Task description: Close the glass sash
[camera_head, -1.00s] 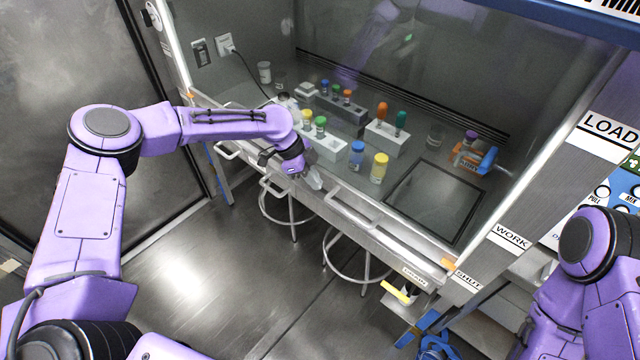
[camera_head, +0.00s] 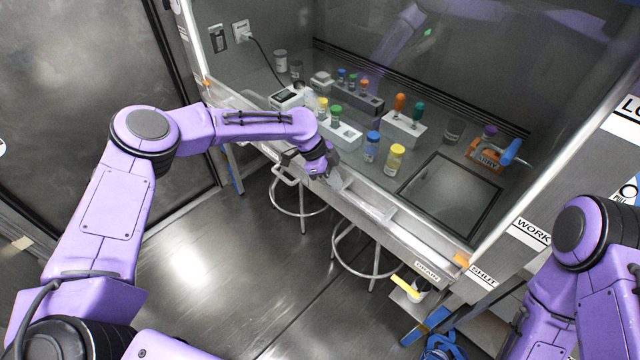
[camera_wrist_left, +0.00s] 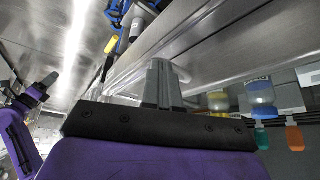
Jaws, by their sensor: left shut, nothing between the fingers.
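The glass sash (camera_head: 440,55) is a large clear pane across the front of the hood, with faint purple reflections on it. A pale metal rail (camera_head: 415,232) with bar handles (camera_head: 375,207) runs along the front edge. An orange marker (camera_head: 462,260) at its right end sits beside the SHUT label (camera_head: 483,277). My left gripper (camera_head: 338,182) is at the rail, between two handles, its grey fingers shut and empty. In the left wrist view the closed fingers (camera_wrist_left: 161,85) lie close to the metal rail; contact is unclear. My right arm shows at right, its gripper out of view.
Behind the glass stand a blue-capped bottle (camera_head: 371,147), a yellow-capped bottle (camera_head: 394,160), tube racks (camera_head: 403,130) and a dark panel (camera_head: 450,193). Stools (camera_head: 365,255) stand under the bench. The WORK label (camera_head: 531,232) is on the right post. Open floor lies left of the stools.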

